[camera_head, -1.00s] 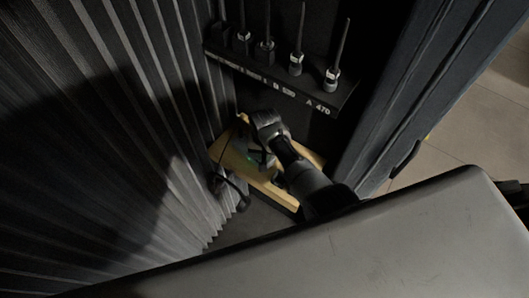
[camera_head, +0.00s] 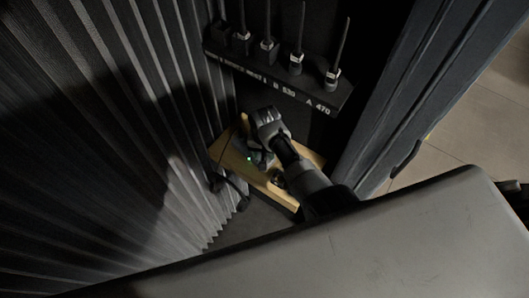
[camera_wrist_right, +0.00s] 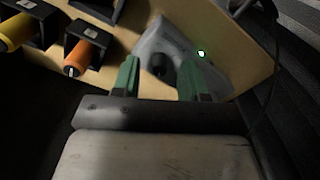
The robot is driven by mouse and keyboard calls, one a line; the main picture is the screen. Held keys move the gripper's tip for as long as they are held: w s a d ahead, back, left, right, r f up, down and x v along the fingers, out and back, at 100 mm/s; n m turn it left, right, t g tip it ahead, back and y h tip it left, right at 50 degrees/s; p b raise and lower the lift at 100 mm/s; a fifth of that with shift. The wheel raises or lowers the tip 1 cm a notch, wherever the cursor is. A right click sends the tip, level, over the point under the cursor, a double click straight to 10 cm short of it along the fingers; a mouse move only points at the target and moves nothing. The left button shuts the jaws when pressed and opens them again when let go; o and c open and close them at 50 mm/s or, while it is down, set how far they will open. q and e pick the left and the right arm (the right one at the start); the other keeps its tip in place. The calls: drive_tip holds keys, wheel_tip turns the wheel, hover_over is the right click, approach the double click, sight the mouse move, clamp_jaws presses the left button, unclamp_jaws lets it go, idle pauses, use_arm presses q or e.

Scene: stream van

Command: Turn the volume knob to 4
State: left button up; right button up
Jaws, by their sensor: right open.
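A grey wedge-shaped device (camera_wrist_right: 178,50) with a lit green light lies on a wooden shelf (camera_wrist_right: 240,35). A dark round knob (camera_wrist_right: 158,66) sits on it; its markings cannot be read. My right gripper (camera_wrist_right: 160,70) is open, its two green fingers on either side of the knob with gaps showing. In the head view my right arm (camera_head: 285,150) reaches down over the shelf, where the device (camera_head: 252,156) is partly hidden. My left gripper is not in view.
Orange (camera_wrist_right: 82,57) and yellow (camera_wrist_right: 15,32) knobbed parts in dark holders stand left in the wrist view. A black rack (camera_head: 290,84) with several upright antennas is above the shelf. A ribbed wall (camera_head: 110,140) is close on the left, and a cable (camera_head: 232,188) hangs beside the shelf.

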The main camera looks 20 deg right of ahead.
wheel_tip(320, 180, up, 7)
drive_tip(key=shift+f+b, duration=0.1)
drive_tip(key=shift+b, duration=0.35)
idle(0.3)
